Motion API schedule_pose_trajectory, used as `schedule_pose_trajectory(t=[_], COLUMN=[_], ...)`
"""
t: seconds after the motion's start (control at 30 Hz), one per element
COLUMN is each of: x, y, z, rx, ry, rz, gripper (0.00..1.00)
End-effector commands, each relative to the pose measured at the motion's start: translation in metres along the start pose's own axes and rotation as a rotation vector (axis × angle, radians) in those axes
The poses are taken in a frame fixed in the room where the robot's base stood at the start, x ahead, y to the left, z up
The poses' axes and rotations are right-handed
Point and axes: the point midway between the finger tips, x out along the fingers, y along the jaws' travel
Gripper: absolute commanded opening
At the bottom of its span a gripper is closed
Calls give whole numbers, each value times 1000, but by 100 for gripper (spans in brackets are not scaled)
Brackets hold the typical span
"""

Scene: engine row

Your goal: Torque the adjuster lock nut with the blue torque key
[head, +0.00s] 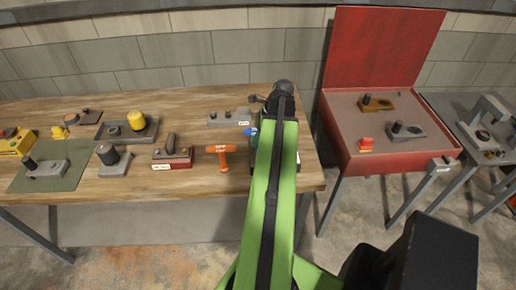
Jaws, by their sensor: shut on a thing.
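My green arm reaches over the right end of the wooden bench, and my gripper (282,92) is the dark shape at its far end. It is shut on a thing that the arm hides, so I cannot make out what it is. A small blue piece (250,131) shows at the arm's left edge, mostly covered; I cannot tell if it is the blue torque key. An orange T-handled key (222,156) stands on the bench left of the arm. I cannot pick out the adjuster lock nut among the fixtures.
The wooden bench (205,105) holds a grey plate fixture (228,119), a red-based block (172,158), a grey tray (148,131) with a yellow knob (136,120), and a green mat (75,178). A red open-lidded case (345,120) stands right, across a floor gap.

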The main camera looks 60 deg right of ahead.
Motion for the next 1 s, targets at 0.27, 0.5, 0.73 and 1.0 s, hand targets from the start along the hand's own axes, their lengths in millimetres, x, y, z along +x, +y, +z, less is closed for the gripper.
schedule_pose_trajectory(t=[0.27,0.5,0.73,1.0], x=[0,-22,-45,-50], y=[-2,-2,-2,-2], z=[-2,7,17,19], rx=[163,162,161,161], ry=[3,2,2,1], rz=[-67,-68,-67,-67], gripper=[0,0,0,0])
